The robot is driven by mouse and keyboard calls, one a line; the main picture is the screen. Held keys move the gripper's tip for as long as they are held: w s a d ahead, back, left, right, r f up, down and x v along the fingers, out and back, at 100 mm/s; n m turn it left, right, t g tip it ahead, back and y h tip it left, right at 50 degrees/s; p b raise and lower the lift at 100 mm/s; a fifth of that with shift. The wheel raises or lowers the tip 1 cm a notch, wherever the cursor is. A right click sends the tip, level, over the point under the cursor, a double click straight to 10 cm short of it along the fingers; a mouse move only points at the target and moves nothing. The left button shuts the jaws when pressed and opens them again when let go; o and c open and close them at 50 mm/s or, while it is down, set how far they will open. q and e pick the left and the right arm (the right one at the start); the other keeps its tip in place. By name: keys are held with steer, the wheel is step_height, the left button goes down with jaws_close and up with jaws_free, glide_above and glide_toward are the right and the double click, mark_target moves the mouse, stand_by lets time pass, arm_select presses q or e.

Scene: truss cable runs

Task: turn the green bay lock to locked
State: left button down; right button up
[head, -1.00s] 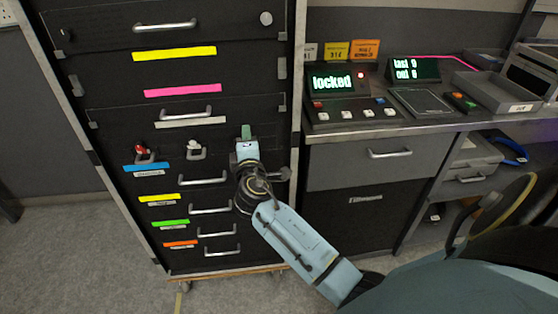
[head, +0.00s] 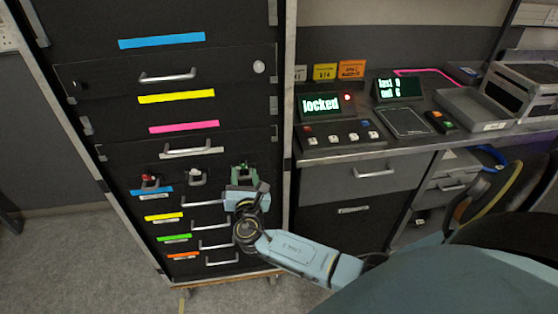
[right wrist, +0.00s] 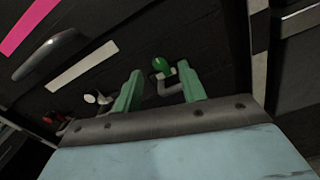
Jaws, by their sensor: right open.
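The green bay lock (right wrist: 160,65) has a green round knob on a grey body and sits on the dark cabinet face. In the right wrist view it shows between and just beyond the two green fingers of my right gripper (right wrist: 159,70). That gripper (head: 243,168) is open, one finger on each side of the lock; I cannot tell whether either finger touches it. In the head view the fingers and arm largely cover the lock. My left gripper is not in view.
A white-knobbed lock (head: 196,177) and a red-knobbed lock (head: 150,181) sit to the left on the same cabinet. Drawer handles (head: 205,201) stick out below. A display (head: 322,105) reading "locked" with a red light stands on the counter at right.

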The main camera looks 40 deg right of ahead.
steer(key=v, duration=1.1)
arm_select(q)
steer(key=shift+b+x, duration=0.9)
steer(key=shift+b, duration=0.05)
arm_select(e)
steer(key=s+d+f+m+g+y, duration=0.1)
steer(key=s+f+m+g, duration=0.1)
steer(key=f, duration=1)
steer(key=s+d+f+m+g+y, duration=0.2)
steer(key=s+f, duration=0.4)
steer(key=f, duration=0.6)
steer(key=shift+m+g+y, duration=0.3)
steer(key=shift+m+g, duration=0.5)
steer(key=shift+g, duration=0.4)
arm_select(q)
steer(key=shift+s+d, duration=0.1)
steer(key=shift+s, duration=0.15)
arm_select(e)
steer(key=shift+f, duration=0.1)
